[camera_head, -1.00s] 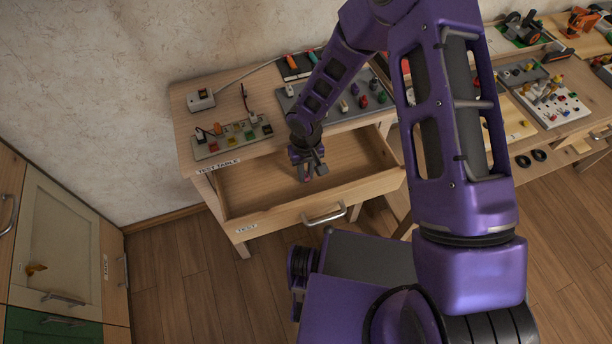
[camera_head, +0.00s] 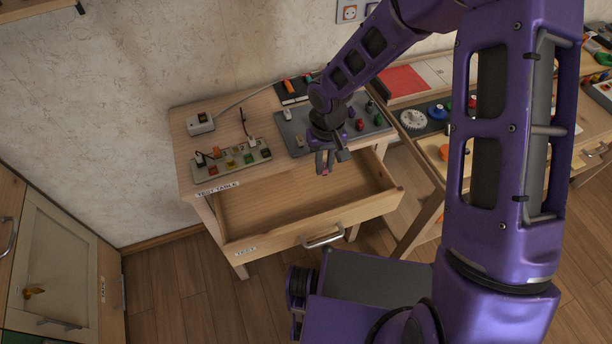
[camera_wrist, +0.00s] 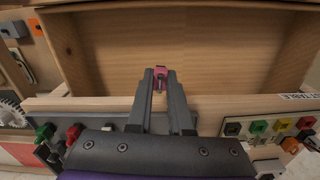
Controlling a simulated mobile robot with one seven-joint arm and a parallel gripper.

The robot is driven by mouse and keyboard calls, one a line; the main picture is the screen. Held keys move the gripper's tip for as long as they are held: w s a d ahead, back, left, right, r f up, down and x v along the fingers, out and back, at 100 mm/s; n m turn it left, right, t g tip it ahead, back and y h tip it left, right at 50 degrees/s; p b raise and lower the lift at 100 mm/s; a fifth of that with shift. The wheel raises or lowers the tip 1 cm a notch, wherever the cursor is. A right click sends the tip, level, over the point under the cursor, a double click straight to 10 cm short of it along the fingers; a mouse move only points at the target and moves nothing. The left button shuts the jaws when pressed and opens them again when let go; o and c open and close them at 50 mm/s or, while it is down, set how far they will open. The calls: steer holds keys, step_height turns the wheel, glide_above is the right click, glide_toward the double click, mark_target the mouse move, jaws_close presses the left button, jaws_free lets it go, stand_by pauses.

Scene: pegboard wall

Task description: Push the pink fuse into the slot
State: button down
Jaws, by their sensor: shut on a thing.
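My gripper (camera_head: 326,163) is shut on the pink fuse (camera_wrist: 160,76), which sits between the fingertips in the wrist view. In the head view only a small pink bit of the fuse (camera_head: 325,171) shows below the fingers. The gripper hangs at the front edge of the test table, above the back right part of the open drawer. A dark grey board (camera_head: 291,137) with several coloured and white pieces lies on the table behind it, partly hidden by my wrist. I cannot make out which opening is the slot.
The open drawer (camera_head: 292,232) looks empty. A pale strip with coloured blocks (camera_head: 231,164) lies at the table's front left. A white socket box (camera_head: 200,124) with a cable stands behind it. A second workbench with a white gear (camera_head: 412,119) stands to the right.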

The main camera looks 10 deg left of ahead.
steer(key=w+d+r+m, duration=0.2)
steer(key=d+r, duration=0.1)
steer(key=d, duration=0.4)
steer(key=w+d+r+m, duration=0.2)
steer(key=d+r, duration=0.1)
steer(key=d, duration=0.4)
step_height(320, 180, up, 2)
steer(key=r+n, duration=0.1)
steer(key=n, duration=0.5)
glide_above(236, 152)
steer(key=shift+w+f+b, duration=0.1)
steer(key=shift+f+b, duration=1.25)
steer(key=shift+f, duration=1.5)
steer(key=shift+f+b, duration=0.6)
steer(key=shift+f, duration=0.1)
steer(key=c, duration=0.8)
jaws_free()
steer(key=shift+o, duration=0.2)
steer(key=shift+r, duration=0.1)
steer(key=shift+r+p, duration=1.5)
steer(key=shift+r, duration=0.95)
